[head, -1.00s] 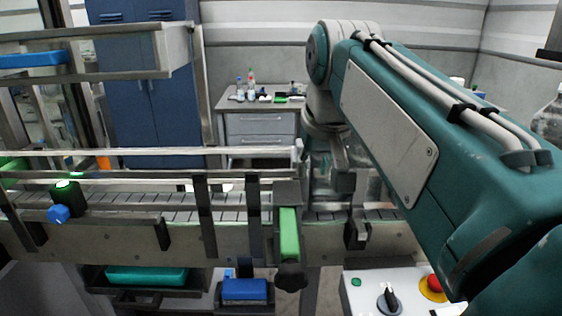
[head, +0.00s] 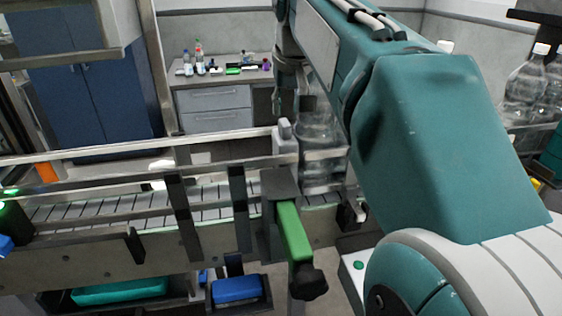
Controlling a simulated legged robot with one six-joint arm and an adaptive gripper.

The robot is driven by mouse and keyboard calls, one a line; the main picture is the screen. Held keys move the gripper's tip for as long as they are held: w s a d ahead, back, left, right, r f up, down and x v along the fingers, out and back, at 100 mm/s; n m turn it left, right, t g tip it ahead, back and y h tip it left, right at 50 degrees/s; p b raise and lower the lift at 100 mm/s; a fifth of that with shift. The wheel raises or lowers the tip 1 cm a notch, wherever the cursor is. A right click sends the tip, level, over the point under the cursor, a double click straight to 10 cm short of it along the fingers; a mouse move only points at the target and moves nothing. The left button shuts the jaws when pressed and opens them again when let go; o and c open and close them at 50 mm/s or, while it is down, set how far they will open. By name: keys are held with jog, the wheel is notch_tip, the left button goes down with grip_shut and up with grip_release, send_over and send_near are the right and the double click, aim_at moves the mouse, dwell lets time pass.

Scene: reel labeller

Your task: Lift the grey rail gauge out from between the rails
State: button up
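A light grey block with a rounded top (head: 285,138), which looks like the grey rail gauge, stands upright at the right end of the left guide rails, above the conveyor. Its lower part is hidden behind the rail and a dark bracket. My gripper (head: 308,104) hangs below my teal arm, just right of the block and above it in the picture. A gap shows between them, though depth is hard to judge. The fingers are dark, small and partly overlapped by a clear bottle shape, so their opening is unclear. I see nothing held.
The guide rails (head: 95,150) run along the slatted conveyor (head: 90,207). A green clamp arm with a black knob (head: 294,232) juts out in front. Clear bottles (head: 318,140) stand behind. Blue (head: 237,289) and teal (head: 118,290) bins sit below. My arm covers much of the right side.

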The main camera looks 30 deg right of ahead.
aim_at(286, 123)
jog(key=x, duration=0.4)
jog(key=shift+w+a+r, duration=0.1)
jog(key=shift+w, duration=0.05)
jog(key=shift+f, duration=0.4)
grip_shut()
jog(key=shift+d, duration=0.25)
jog(key=shift+w+r, duration=0.1)
